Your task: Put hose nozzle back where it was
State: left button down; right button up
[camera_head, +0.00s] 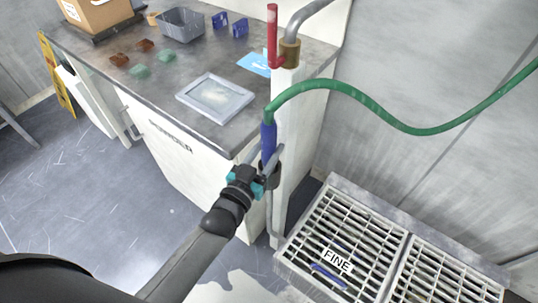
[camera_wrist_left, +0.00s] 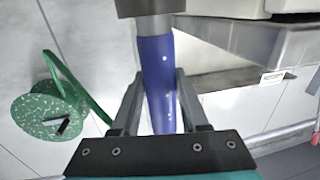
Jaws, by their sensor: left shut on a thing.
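The hose nozzle has a blue grip (camera_head: 268,140) with the green hose (camera_head: 365,97) running out of its top. My left gripper (camera_head: 264,168) is shut on the blue grip, beside the white post (camera_head: 291,150). In the left wrist view the blue grip (camera_wrist_left: 160,82) stands between the two fingers, with a dark grey piece at its upper end. A dark ring-like holder (camera_head: 271,177) sits on the post at the nozzle's lower end. The gripper partly covers this spot, so I cannot tell whether the nozzle sits inside the ring. My right gripper is not in view.
A workbench (camera_head: 215,65) stands left of the post, with a grey tray (camera_head: 214,97) and a bin (camera_head: 181,25). A red lever (camera_head: 272,35) and pipe top the post. A grating (camera_head: 345,240) marked FINE lies at lower right.

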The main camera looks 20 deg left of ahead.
pick_arm(q)
jog(key=shift+w+f, duration=0.25)
jog(key=shift+f, duration=0.55)
jog(key=shift+f+b, duration=0.15)
jog(key=shift+b, duration=0.15)
jog(key=shift+c, duration=2.1)
grip_release()
jog(key=shift+s, duration=0.1)
jog(key=s+a+p, duration=0.1)
jog(key=s+a, duration=0.1)
jog(key=s, duration=0.9)
jog(key=shift+s+p, duration=0.35)
